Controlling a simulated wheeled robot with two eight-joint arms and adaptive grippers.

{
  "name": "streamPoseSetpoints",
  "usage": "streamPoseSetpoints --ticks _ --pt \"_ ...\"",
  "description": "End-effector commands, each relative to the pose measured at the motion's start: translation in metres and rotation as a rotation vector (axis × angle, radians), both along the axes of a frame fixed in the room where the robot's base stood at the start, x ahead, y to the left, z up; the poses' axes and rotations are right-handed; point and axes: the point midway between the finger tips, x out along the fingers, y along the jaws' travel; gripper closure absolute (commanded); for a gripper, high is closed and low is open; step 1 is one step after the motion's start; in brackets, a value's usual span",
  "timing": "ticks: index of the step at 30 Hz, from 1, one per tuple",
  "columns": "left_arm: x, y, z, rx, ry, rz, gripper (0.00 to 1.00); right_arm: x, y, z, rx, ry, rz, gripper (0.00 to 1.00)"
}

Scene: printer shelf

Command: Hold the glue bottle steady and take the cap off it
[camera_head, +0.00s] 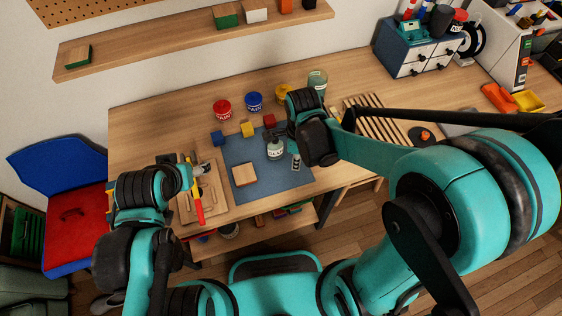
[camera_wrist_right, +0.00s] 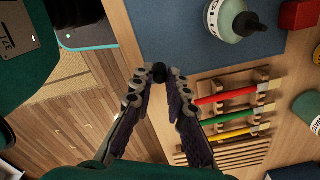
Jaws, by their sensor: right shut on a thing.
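In the right wrist view the bottle (camera_wrist_right: 228,18) is at the top, with a dark narrow tip. My right gripper (camera_head: 296,164) is just right of the bottle. In its wrist view the right gripper (camera_wrist_right: 160,76) is shut on a small black piece that looks like the cap (camera_wrist_right: 160,73), apart from the bottle. My left gripper (camera_head: 190,176) is over the wooden tray at the left, away from the bottle; its jaws are too small to read.
The blue mat (camera_head: 238,152) also holds a wooden block (camera_head: 244,175). Red (camera_head: 222,109), blue (camera_head: 254,100) and yellow paint cans stand behind it. A red-handled tool (camera_head: 198,206) lies on the tray (camera_head: 215,205). A slatted rack (camera_head: 370,120) is at the right.

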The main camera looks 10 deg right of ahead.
Motion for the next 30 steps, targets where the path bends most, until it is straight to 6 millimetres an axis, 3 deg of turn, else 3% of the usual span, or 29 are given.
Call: streamPoseSetpoints --ticks 3,9,14,21,30 --pt "0.0 0.0 -0.011 0.0 0.0 0.0 0.32 0.018 0.022 -0.02 0.0 0.0 0.004 1.0" --pt "0.0 0.0 -0.017 0.0 0.0 0.0 0.32 0.033 0.041 -0.032 0.0 0.0 0.002 1.0" --pt "0.0 0.0 -0.021 0.0 0.0 0.0 0.32 0.035 0.043 -0.042 0.0 0.0 0.0 1.0" --pt "0.0 0.0 -0.034 0.0 0.001 0.0 0.32 0.035 0.042 -0.074 0.0 0.0 0.0 1.0" --pt "0.0 0.0 -0.034 0.0 0.0 0.0 0.32 0.035 0.042 -0.075 0.0 0.0 0.0 1.0"
